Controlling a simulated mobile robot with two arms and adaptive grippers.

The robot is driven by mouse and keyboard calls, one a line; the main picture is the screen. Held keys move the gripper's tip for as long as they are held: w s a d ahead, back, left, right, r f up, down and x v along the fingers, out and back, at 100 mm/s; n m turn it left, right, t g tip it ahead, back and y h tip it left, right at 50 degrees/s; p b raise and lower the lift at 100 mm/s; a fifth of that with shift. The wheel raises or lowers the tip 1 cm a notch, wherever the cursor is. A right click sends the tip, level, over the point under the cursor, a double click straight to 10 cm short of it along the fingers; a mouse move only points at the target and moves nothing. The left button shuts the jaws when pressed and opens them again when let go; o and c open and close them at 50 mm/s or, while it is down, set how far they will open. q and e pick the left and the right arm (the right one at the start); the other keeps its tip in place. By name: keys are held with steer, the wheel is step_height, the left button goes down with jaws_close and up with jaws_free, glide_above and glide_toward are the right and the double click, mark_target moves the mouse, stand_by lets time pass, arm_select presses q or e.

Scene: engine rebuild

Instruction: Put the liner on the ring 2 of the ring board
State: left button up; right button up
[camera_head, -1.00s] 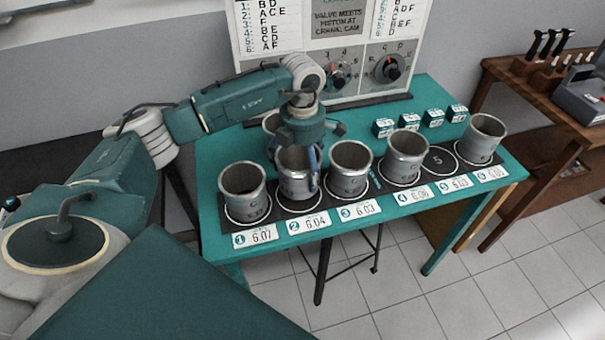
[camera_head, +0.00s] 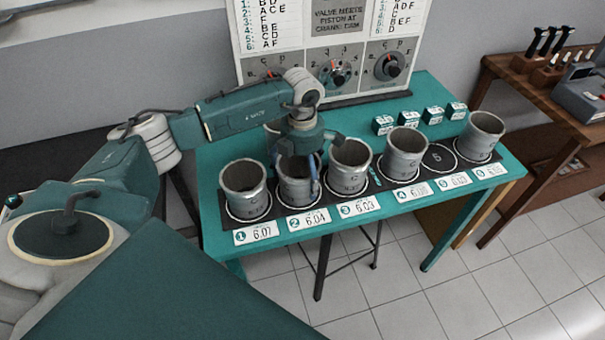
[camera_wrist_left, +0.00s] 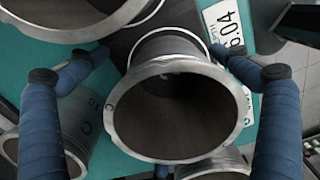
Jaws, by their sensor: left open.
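A grey metal liner (camera_head: 294,190) stands upright at ring 2 of the black ring board (camera_head: 272,215), behind the label 2. In the left wrist view this liner (camera_wrist_left: 118,115) is seen from above, its open mouth in the middle. My left gripper (camera_head: 297,165) is over it, pointing down, fingers apart. In the left wrist view, the blue padded fingers of my left gripper (camera_wrist_left: 160,72) are on opposite sides of the liner, with gaps between. The gripper hides part of the liner's top in the head view. My right gripper is not in view.
Liners stand at ring 1 (camera_head: 243,190), ring 3 (camera_head: 349,168) and further right; ring 5 (camera_head: 438,158) is bare. Another liner (camera_head: 270,130) is partly hidden behind my gripper. Small green boxes (camera_head: 433,116) and a panel (camera_head: 335,45) are at the back.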

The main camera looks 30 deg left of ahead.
arm_select(q)
step_height(320, 180, up, 12)
steer(key=b, duration=0.3)
steer(key=shift+r+b, duration=0.15)
steer(key=shift+b, duration=0.25)
